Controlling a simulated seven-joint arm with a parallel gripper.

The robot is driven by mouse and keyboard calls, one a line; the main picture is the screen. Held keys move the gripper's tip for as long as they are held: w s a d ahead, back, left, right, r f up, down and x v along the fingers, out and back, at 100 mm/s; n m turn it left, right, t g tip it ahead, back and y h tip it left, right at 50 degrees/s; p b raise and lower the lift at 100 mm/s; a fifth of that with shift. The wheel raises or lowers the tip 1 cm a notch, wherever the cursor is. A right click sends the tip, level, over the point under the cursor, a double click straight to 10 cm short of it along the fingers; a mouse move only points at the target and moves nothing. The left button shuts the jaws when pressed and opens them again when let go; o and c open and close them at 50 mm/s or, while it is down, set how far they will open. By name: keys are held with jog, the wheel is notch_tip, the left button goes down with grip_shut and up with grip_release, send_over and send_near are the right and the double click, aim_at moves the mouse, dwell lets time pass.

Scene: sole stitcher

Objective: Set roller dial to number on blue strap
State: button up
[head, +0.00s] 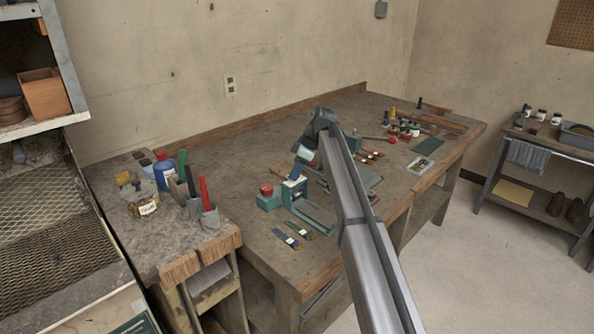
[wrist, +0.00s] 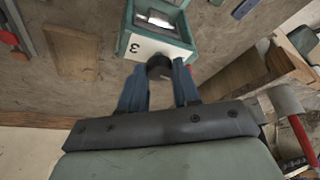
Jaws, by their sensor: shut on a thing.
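The sole stitcher (head: 312,209) is a teal machine on the workbench, with a red knob at its left end. In the wrist view a teal housing (wrist: 126,43) has a white face with a "3" that appears upside down. My gripper (wrist: 160,68) has its blue fingers around a dark round knob (wrist: 159,63), seemingly the roller dial, just below that face. The blue strap (head: 284,236) lies on the bench in front, with a white tag too small to read.
A jar (head: 141,198) and tool cups (head: 209,218) stand at the left. Bottles and tools (head: 408,127) are at the back right. The front bench edge is clear.

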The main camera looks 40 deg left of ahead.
jog(key=m, duration=0.2)
jog(key=m+t, duration=0.1)
jog(key=m, duration=0.1)
jog(key=shift+s+d+m+t+y, duration=0.1)
jog(key=shift+s+m+t+y, duration=0.1)
jog(key=shift+m+t+y, duration=0.1)
jog(key=m+t, duration=0.1)
jog(key=m, duration=0.2)
jog(key=shift+m+t, duration=0.3)
jog(key=m+t, duration=0.1)
jog(key=m, duration=0.3)
jog(key=shift+s, duration=0.15)
jog(key=shift+m+t+h, duration=0.6)
jog(key=shift+m+t, duration=0.1)
jog(key=shift+m, duration=1)
jog(key=o, duration=1)
jog(key=shift+o, duration=0.2)
